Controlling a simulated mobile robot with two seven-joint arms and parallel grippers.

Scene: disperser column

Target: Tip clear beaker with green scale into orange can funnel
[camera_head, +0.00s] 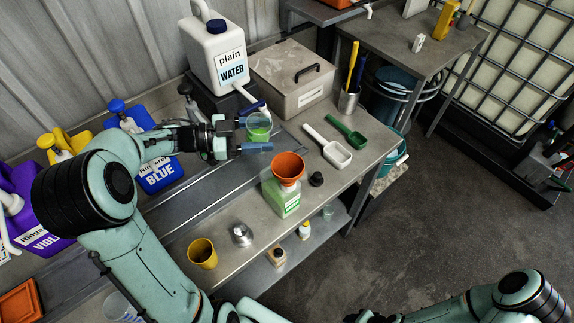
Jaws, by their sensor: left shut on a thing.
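My left gripper (238,138) is shut on the clear beaker (259,126) and holds it above the metal bench. The beaker shows green at its lower part. It looks close to upright, and its scale marks are too small to read. The orange funnel (288,167) sits in the top of a can with a green and white label (281,197) on the bench. The funnel is in front of the beaker and a little to its right, apart from it. My right arm shows at the lower right; its gripper is not in view.
A white plain water jug (220,60) stands behind the beaker. A white scoop (328,147), a green scoop (347,132) and a black cap (316,179) lie right of the funnel. A yellow cup (202,253) and a metal weight-like piece (241,235) stand at the bench front.

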